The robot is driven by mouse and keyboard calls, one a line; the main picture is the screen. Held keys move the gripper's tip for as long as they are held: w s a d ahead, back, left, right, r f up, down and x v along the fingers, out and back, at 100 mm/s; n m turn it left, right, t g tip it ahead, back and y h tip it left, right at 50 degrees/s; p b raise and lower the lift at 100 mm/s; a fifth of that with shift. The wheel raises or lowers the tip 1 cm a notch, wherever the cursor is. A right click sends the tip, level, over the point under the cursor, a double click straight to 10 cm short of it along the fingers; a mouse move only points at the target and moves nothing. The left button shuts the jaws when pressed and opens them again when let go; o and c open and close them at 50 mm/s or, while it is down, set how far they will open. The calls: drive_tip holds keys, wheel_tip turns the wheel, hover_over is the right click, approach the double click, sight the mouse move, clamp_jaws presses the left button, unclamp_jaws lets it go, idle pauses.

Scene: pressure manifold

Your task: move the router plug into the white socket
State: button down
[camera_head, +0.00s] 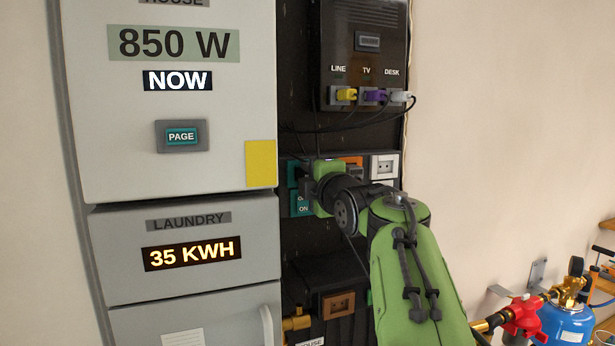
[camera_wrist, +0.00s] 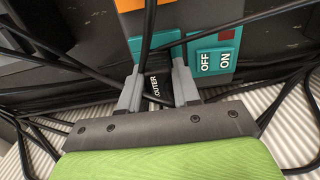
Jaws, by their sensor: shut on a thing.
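The router plug (camera_wrist: 154,85) is black with a partly covered label ending in "OUTER"; it sits between the two grey fingers of my gripper (camera_wrist: 158,88) in the wrist view. My gripper is shut on it, in front of a teal block (camera_wrist: 158,42). I cannot tell whether the plug is seated in that block or apart from it. In the head view my gripper (camera_head: 308,178) is at the teal units, and the plug is hard to make out there. The white socket (camera_head: 384,167) is to the right of my gripper, its face showing and empty.
A teal OFF/ON switch (camera_wrist: 215,56) is right beside the fingers. An orange socket (camera_head: 351,161) lies between my gripper and the white socket. Black cables cross around the fingers. Above hangs a black router box (camera_head: 365,60) with yellow, purple and white plugs. A grey meter cabinet (camera_head: 180,225) stands left.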

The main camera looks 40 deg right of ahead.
drive_tip(key=shift+s+f+b, duration=0.1)
drive_tip(key=shift+s+b, duration=0.05)
drive_tip(key=shift+b, duration=0.15)
drive_tip(key=shift+b+v, duration=0.6)
drive_tip(key=shift+v, duration=0.65)
drive_tip(key=shift+b+v, duration=0.7)
drive_tip(key=shift+v, duration=0.95)
drive_tip(key=shift+d, duration=0.1)
